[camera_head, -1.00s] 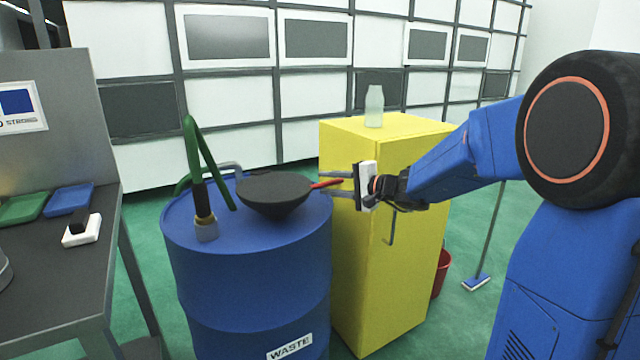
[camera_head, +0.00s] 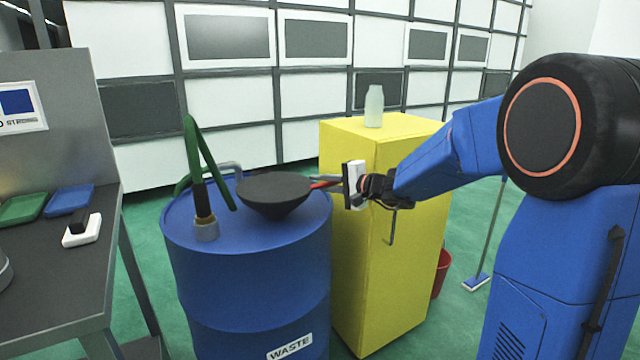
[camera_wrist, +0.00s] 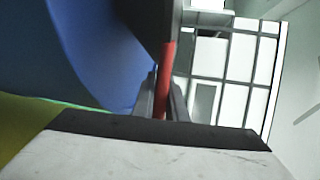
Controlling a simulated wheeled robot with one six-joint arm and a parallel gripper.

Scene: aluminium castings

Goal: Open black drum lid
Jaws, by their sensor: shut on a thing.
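The black lid (camera_head: 274,190) is a dark round funnel shape with a flat top, sitting closed on the blue drum (camera_head: 245,265) marked WASTE. A red handle (camera_head: 325,184) sticks out from its right side. My gripper (camera_head: 330,184) is at the right of the lid, level with the handle, and is shut on the red handle. In the wrist view the red handle (camera_wrist: 165,82) runs up between the two fingers to the dark lid (camera_wrist: 150,18). The blue drum (camera_wrist: 90,50) fills the left of that view.
A green-handled pump (camera_head: 203,190) stands on the drum, left of the lid. A yellow cabinet (camera_head: 385,255) with a pale bottle (camera_head: 374,106) on top stands right behind my gripper. A grey bench (camera_head: 50,275) is at the left.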

